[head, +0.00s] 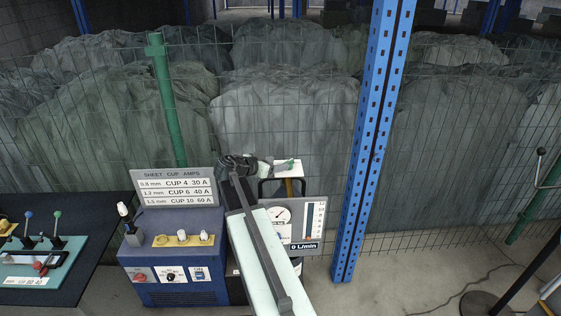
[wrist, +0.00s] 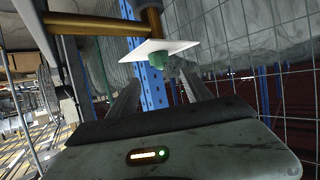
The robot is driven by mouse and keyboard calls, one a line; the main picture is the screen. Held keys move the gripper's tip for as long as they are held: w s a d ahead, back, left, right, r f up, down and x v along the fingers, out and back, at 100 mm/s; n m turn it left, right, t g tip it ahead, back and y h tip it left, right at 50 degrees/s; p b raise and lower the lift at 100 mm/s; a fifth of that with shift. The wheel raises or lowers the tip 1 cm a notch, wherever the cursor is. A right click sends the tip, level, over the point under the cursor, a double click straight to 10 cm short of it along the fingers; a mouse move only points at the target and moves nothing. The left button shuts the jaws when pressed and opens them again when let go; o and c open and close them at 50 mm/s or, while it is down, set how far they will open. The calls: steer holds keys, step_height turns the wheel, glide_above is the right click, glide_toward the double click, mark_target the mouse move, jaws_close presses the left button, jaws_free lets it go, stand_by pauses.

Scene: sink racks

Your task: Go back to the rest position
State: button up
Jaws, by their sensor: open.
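My gripper (wrist: 162,88) is open in the wrist view, its two dark fingers spread apart with nothing between them. In the head view my gripper (head: 240,166) is a dark shape at the far end of my pale arm, and its fingers are hard to make out. A white plate (head: 287,168) with a small green piece on it stands just right of the gripper. The white plate also shows in the wrist view (wrist: 155,50), with the green piece (wrist: 158,60) beyond the fingertips and apart from them.
A blue machine (head: 172,257) with a sign "SHEET CUP AMPS" (head: 174,187) stands left of my arm. A gauge panel (head: 303,224) is right behind it. A blue upright post (head: 370,150) and a wire fence close off the back. Bare floor (head: 440,270) lies to the right.

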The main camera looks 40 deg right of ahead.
stand_by(0.3)
steer(key=w+a+f+n+t+y+b, duration=0.1)
steer(key=w+a+f+n+y+b, duration=0.15)
steer(key=a+f+b, duration=0.65)
steer(key=w+a+f+n+t+y+b, duration=0.1)
steer(key=a+f+n+y+b, duration=0.15)
steer(key=a+f, duration=1.15)
steer(key=s+a+f+n+g+y, duration=0.1)
steer(key=s+a+n+y, duration=0.1)
steer(key=a, duration=0.6)
steer(key=s+a+f+n+g+y+b, duration=0.1)
steer(key=s+a+f+n+y, duration=0.1)
steer(key=s+a+n, duration=0.3)
steer(key=s+a+f+n+g+y+b, duration=0.1)
steer(key=s+a+n+y, duration=0.3)
steer(key=a, duration=0.6)
steer(key=shift+a+f+n, duration=0.35)
steer(key=shift+f+n, duration=0.25)
steer(key=shift+f, duration=0.15)
